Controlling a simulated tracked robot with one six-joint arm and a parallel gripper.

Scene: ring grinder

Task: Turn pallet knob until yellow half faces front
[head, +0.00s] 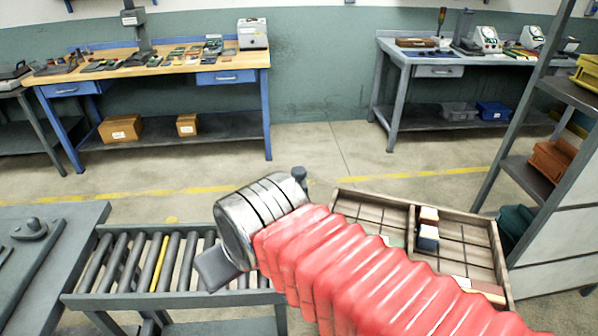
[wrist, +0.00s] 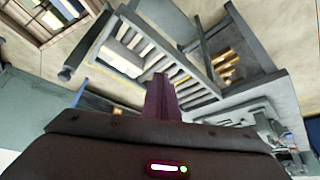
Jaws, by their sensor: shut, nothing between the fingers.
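No pallet knob with a yellow half can be made out for sure in either view. In the head view a small dark round-topped post (head: 299,174) stands just behind my metal wrist; I cannot tell whether it is a knob. A small yellow round thing (head: 172,220) shows at the far edge of the roller conveyor (head: 196,262), too small to tell. My gripper (wrist: 160,82) shows in the wrist view as dark purple fingers, shut and empty, apart from anything.
A wooden divided tray (head: 370,211) with a few blocks lies right of my arm. A grey table (head: 75,255) borders the conveyor at left. Workbenches stand along the back wall, and a metal shelf (head: 540,130) stands at right. The floor between is clear.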

